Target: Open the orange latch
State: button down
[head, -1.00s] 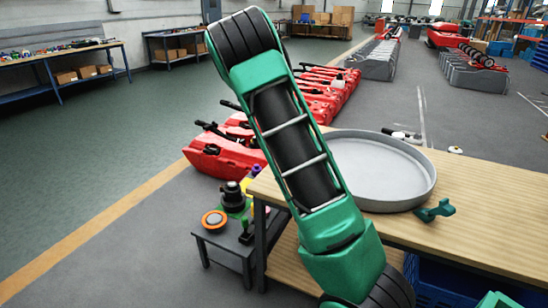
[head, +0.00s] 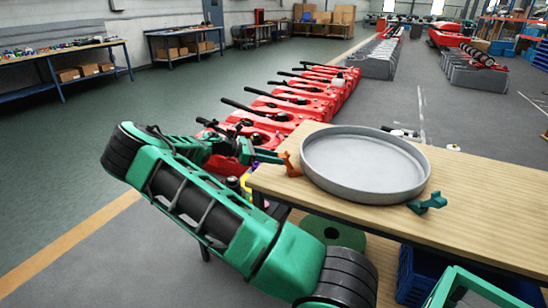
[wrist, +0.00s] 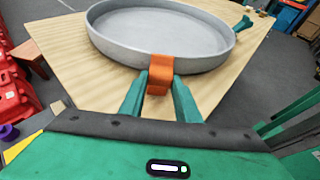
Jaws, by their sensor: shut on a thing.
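The orange latch (head: 290,165) is at the left rim of a round grey tank tray on the wooden table. It shows as an orange tab against the near rim in the wrist view (wrist: 161,70). My gripper (head: 281,158) reaches it from the left. Its two green fingers lie on either side of the latch's lower part in the wrist view (wrist: 160,90), shut on it. A teal latch (head: 428,203) sits at the tray's right front side. The fingers partly hide the orange latch's lower end.
The grey round tray (head: 365,185) rests on the wooden table (head: 480,225). Red scrubber tanks (head: 300,105) stand in a row behind the table. A blue crate (head: 415,275) is under the table. The floor at left (head: 60,170) is clear.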

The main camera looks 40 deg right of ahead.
jog(key=shift+w+a+f, duration=0.2)
jog(key=shift+a+f, duration=0.05)
jog(key=shift+f, duration=0.4)
jog(key=shift+w+a+f, duration=0.1)
jog(key=shift+a, duration=0.05)
jog(key=c, duration=1.3)
grip_release()
jog(key=shift+c, duration=0.2)
jog(key=v, duration=1)
jog(key=shift+w+a+r, duration=0.15)
jog(key=shift+a+r, duration=0.05)
jog(key=shift+a, duration=0.1)
